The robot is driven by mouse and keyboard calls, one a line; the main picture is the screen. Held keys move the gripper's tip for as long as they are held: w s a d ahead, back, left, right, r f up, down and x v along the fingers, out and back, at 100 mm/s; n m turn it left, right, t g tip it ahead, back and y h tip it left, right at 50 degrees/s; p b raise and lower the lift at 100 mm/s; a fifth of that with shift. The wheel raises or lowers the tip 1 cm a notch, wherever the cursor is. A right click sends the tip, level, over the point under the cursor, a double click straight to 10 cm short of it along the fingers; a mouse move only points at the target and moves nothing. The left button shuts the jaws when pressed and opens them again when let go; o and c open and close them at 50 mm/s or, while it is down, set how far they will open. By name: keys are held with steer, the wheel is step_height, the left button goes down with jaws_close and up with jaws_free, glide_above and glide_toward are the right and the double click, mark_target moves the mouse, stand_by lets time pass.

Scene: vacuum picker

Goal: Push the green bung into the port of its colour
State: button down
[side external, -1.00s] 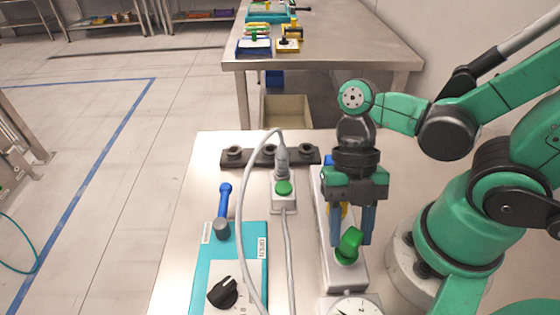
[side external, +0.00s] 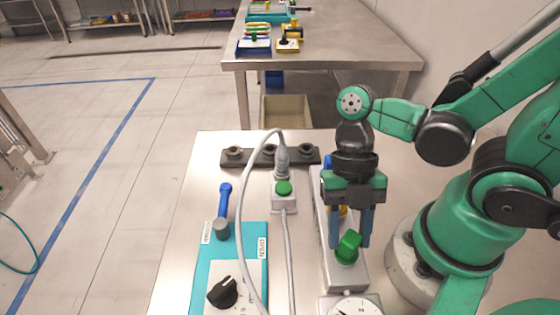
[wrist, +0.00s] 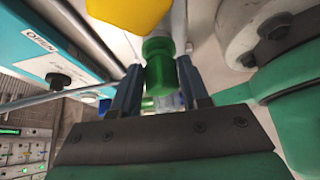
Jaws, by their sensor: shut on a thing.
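My gripper (side external: 349,246) points down over the near end of a long white block (side external: 347,277). Its two blue fingers are shut on the green bung (side external: 349,241), which also shows between the fingers in the wrist view (wrist: 160,66). The bung looks tilted in the side view. A green ring (side external: 346,259) on the block lies just under it; I cannot tell whether the bung touches or enters it. A yellow part (side external: 343,212) and a blue part (side external: 328,160) stand farther along the block, partly behind my gripper.
Left of the block stand a box with a green button (side external: 284,188) and a grey cable (side external: 240,215). Farther left are a teal panel with a black knob (side external: 222,292) and a blue-handled tool (side external: 224,203). A round dial (side external: 355,307) sits at the front. A dark rack (side external: 234,155) lies behind.

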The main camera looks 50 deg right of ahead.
steer(key=shift+f, duration=0.1)
steer(key=shift+c, duration=1.7)
jaws_free()
steer(key=v, duration=0.6)
